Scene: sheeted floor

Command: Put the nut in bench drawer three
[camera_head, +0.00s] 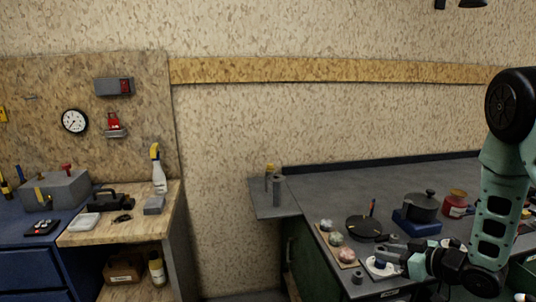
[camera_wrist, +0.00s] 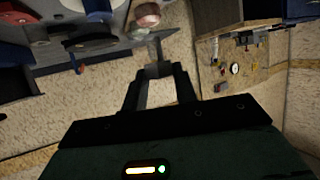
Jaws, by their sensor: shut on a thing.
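My gripper (camera_head: 392,252) points left over the front of the dark workbench, close above a white plate (camera_head: 371,267). In the wrist view my gripper (camera_wrist: 158,72) has its fingers closed in on a small grey piece, which appears to be the nut (camera_wrist: 157,68); its shape is hard to make out. The green bench front (camera_head: 312,262) shows below the worktop, with a pale label (camera_head: 390,293) at the bottom edge of the head view. I cannot read the label or tell which drawer is number three.
On the bench are a board with round items (camera_head: 336,240), a black pan (camera_head: 363,229), a pot (camera_head: 421,207) on a blue base, a red jar (camera_head: 455,204) and a small grey cylinder (camera_head: 357,276). A wooden bench (camera_head: 88,238) and blue cabinet (camera_head: 33,267) stand left.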

